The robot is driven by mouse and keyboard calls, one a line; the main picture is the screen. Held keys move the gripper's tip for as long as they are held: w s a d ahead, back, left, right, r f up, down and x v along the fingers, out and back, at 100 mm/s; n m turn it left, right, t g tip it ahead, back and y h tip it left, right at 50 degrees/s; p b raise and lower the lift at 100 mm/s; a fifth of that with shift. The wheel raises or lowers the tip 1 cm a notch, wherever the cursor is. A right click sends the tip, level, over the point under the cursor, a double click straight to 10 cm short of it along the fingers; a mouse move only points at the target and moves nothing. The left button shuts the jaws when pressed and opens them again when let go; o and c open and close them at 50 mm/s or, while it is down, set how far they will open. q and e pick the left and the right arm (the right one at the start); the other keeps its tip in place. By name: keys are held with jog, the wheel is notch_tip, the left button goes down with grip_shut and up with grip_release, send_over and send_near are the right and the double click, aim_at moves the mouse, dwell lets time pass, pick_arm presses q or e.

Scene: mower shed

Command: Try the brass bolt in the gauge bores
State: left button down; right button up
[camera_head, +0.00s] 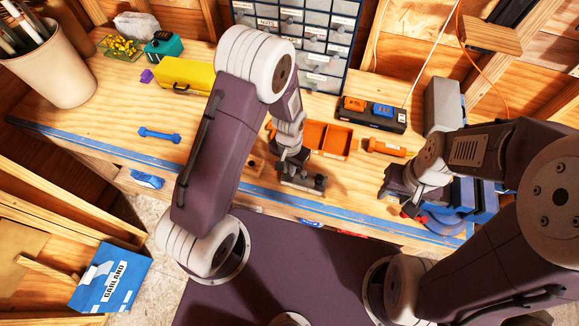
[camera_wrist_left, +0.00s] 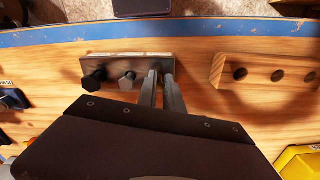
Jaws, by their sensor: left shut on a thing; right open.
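My left gripper (camera_head: 297,172) is low over the front of the bench, at a dark metal plate (camera_head: 314,187). In the left wrist view its fingers (camera_wrist_left: 162,76) are shut at the right part of the plate (camera_wrist_left: 112,61). What they hold, presumably the brass bolt, is hidden between them. Two dark hex-headed bolts (camera_wrist_left: 95,83) (camera_wrist_left: 127,80) stand in the plate beside the fingers. A wooden block (camera_wrist_left: 220,72) with three round bores lies apart to the right in that view. My right gripper (camera_head: 396,187) is open and empty near the front right edge.
Orange bins (camera_head: 325,139) and a black holder (camera_head: 370,114) stand behind the left gripper. A blue vice (camera_head: 463,204) is close to the right gripper. A yellow box (camera_head: 187,75) and blue dumbbell-shaped tool (camera_head: 159,135) lie left. The bench between them is mostly clear.

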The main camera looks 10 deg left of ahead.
pick_arm(q)
jog(key=shift+f, duration=0.4)
jog(key=c, duration=1.4)
grip_release()
jog(key=shift+r, duration=0.1)
notch_tip(320, 180, up, 9)
jog(key=shift+r+b, duration=0.1)
jog(key=shift+b, duration=0.95)
